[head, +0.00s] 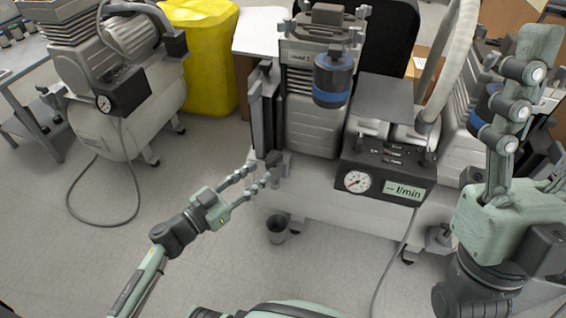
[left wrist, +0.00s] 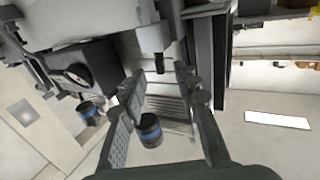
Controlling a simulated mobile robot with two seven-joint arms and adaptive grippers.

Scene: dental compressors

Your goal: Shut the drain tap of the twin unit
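The twin unit (head: 335,215) stands in the middle of the head view, with a long pale tank and a dark gauge panel. A dark fitting (head: 274,168) sits low at the foot of its left column, above a small cup on the floor. I cannot make out a tap handle there or its position. My left gripper (head: 261,173) is open and empty, its fingertips close to this fitting. In the left wrist view a grey cylinder (left wrist: 152,38) with a dark stem lies just beyond the open fingers (left wrist: 158,75). My right gripper (head: 525,90) is raised at the right; its fingers overlap.
The cup (head: 277,229) stands on the floor below the left fingers. Another compressor (head: 125,100) with a trailing hose is at the left. A yellow bin (head: 208,60) stands behind. The flow gauge panel (head: 385,178) is right of the fitting.

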